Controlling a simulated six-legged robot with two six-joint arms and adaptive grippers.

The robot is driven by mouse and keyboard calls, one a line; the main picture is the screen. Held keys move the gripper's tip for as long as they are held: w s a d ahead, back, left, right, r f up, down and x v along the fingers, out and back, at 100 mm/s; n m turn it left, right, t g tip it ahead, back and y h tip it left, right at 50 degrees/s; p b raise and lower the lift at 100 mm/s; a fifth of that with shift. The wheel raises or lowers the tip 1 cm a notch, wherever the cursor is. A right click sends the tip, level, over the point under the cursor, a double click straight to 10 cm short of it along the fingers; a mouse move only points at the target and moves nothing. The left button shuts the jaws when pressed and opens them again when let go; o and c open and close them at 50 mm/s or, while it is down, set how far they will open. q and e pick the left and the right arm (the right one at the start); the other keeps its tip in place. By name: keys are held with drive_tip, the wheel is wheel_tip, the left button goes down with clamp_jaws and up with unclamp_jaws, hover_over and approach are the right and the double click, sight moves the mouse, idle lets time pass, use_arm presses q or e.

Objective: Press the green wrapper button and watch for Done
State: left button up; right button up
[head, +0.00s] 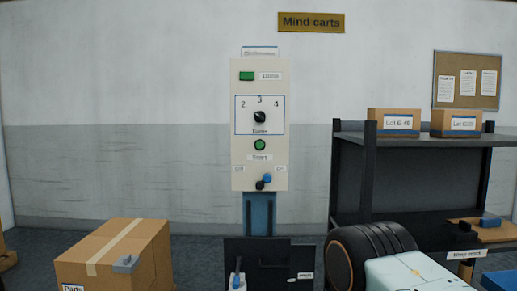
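A pale control panel (238,120) stands upright on a blue post (260,212) in the middle of the head view. The round green button (260,145) is on its lower half, above a small label that seems to read "Start". Neither gripper is in view; nothing covers the button.
A taped cardboard box (110,255) is at the lower left. A dark unit (240,250) stands below the panel. At the right are a black shelf (420,138) with two labelled boxes, a dark ribbed round object (350,255) and a pale box-like object (415,272).

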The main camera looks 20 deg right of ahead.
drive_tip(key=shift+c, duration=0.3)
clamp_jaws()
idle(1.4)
